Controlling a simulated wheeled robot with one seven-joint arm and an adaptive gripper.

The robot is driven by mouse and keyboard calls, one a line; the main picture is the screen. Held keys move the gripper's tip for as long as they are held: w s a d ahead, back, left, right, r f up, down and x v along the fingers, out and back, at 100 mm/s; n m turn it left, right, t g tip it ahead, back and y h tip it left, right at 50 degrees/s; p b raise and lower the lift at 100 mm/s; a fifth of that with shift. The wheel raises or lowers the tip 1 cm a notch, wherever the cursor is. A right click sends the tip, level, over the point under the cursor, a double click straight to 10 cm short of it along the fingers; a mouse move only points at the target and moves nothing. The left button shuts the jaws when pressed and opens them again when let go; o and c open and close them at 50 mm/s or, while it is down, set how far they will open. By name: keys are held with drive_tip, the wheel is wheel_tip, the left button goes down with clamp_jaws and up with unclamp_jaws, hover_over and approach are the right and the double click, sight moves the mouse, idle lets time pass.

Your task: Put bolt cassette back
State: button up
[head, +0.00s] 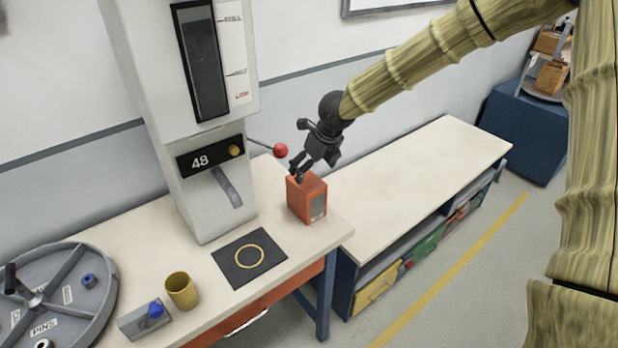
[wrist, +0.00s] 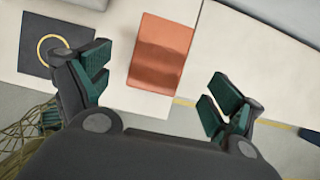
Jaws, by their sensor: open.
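An orange-red box-shaped cassette (head: 307,198) stands upright on the right end of the white workbench, with a grey panel on one side. I take it to be the bolt cassette. My gripper (head: 298,170) is just above its top in the head view. In the wrist view the cassette (wrist: 160,52) lies ahead of and between my spread fingers (wrist: 160,88), with clear room on both sides. The fingers are open and do not appear to touch it.
A black mat (head: 248,258) with a yellow ring lies left of the cassette. A tall machine (head: 205,170) with a red-knobbed lever stands behind. A yellow cup (head: 182,290) and grey turntable (head: 60,300) are further left. The low cabinet (head: 420,185) at right has a clear top.

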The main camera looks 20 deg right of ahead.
drive_tip(key=shift+v, duration=1.6)
drive_tip(key=shift+c, duration=0.2)
idle(0.9)
